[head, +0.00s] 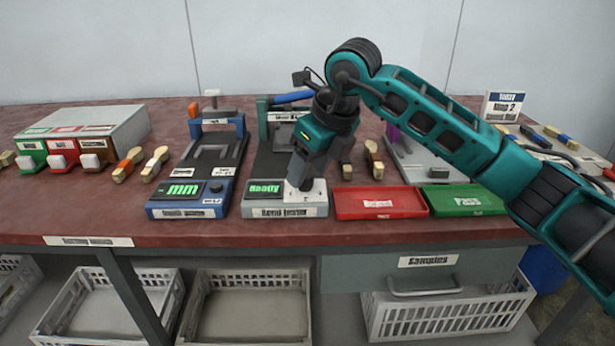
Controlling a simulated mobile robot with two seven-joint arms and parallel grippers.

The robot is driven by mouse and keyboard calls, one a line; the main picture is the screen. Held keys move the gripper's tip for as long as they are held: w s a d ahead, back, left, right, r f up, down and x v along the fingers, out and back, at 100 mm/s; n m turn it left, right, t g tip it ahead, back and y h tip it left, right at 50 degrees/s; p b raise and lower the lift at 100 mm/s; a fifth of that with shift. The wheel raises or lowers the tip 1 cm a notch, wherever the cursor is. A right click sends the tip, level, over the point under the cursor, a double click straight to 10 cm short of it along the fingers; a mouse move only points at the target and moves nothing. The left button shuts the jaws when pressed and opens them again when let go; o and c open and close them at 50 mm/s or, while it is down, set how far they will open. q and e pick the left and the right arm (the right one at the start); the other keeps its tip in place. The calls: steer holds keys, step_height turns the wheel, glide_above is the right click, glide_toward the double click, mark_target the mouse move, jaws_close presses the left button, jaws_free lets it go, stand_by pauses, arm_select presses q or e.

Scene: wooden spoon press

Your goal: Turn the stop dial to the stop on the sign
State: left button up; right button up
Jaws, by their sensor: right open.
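The bend tester (284,212) is a grey device at the middle of the table's front, with a green display reading "Ready". My right gripper (299,187) points down over the right part of its top, beside the display. The gripper is open, with its fingertips at or just above a pale plate (317,196) there. The stop dial is hidden under the gripper, so its setting and any contact cannot be told. The sign (503,106) stands at the back right; its large line ends in "2", and the other text is blurred. My left gripper is out of view.
A blue gauge (187,199) reading "mm" stands left of the tester. A red tray (380,203) and a green tray (463,200) lie to the right. Wooden-handled pieces (373,160) lie behind. A white box with coloured dispensers (88,131) stands at left. White baskets (247,280) are below.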

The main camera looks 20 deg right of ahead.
steer(key=shift+w+a+f, duration=0.15)
steer(key=shift+w+f, duration=0.05)
steer(key=shift+f, duration=0.35)
steer(key=shift+w+f, duration=0.15)
steer(key=shift+f, duration=0.15)
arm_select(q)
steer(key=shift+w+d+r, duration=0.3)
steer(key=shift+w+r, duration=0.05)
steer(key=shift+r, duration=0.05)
arm_select(e)
steer(key=c, duration=1)
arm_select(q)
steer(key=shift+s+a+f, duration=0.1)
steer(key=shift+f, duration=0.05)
arm_select(e)
steer(key=shift+c, duration=0.2)
